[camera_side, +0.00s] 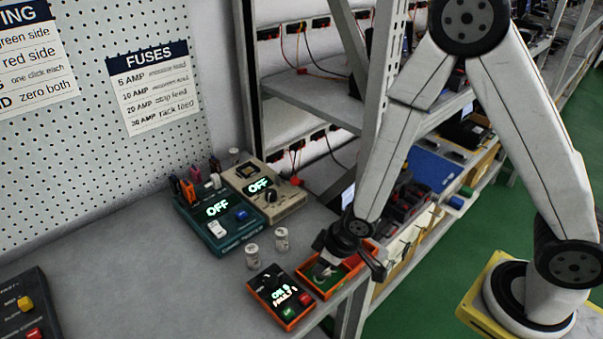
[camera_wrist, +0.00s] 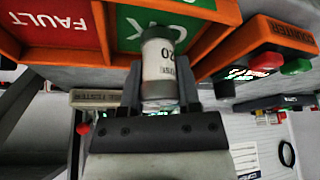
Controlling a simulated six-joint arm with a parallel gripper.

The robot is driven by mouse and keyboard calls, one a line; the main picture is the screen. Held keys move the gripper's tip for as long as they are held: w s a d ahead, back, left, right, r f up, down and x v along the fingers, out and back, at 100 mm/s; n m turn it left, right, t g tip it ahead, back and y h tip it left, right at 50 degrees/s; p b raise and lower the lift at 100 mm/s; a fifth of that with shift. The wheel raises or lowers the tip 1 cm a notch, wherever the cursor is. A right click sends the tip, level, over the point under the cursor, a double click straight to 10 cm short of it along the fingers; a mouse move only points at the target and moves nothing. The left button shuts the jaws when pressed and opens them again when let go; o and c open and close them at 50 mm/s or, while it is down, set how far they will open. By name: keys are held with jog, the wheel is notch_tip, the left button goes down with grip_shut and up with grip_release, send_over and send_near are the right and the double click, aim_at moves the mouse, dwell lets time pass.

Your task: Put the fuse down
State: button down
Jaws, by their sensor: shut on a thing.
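My gripper (camera_side: 326,262) is shut on a fuse (camera_wrist: 159,72), a small cylinder with grey end caps and a white label whose lower print reads 020. In the wrist view the fuse stands between the two fingers. It is over the green OK compartment (camera_wrist: 128,32) of an orange tray (camera_side: 326,296). The red FAULT compartment (camera_wrist: 52,22) lies beside it. In the side view the gripper is low over the green part, and the fuse is mostly hidden by the fingers. I cannot tell whether the fuse touches the tray floor.
A counter box (camera_side: 281,297) reading OK 0, FAULT 1 stands left of the tray. Two other fuses stand on the bench, one nearer (camera_side: 252,256) and one farther (camera_side: 281,239). A teal tester (camera_side: 222,216) and a beige meter (camera_side: 266,189) stand behind. The bench at left is largely clear.

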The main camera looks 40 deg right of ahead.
jog(key=shift+f, duration=0.2)
jog(key=shift+c, duration=1.6)
grip_release()
jog(key=shift+r, duration=0.15)
jog(key=v, duration=0.7)
jog(key=shift+r, duration=0.2)
jog(key=shift+d+r, duration=0.1)
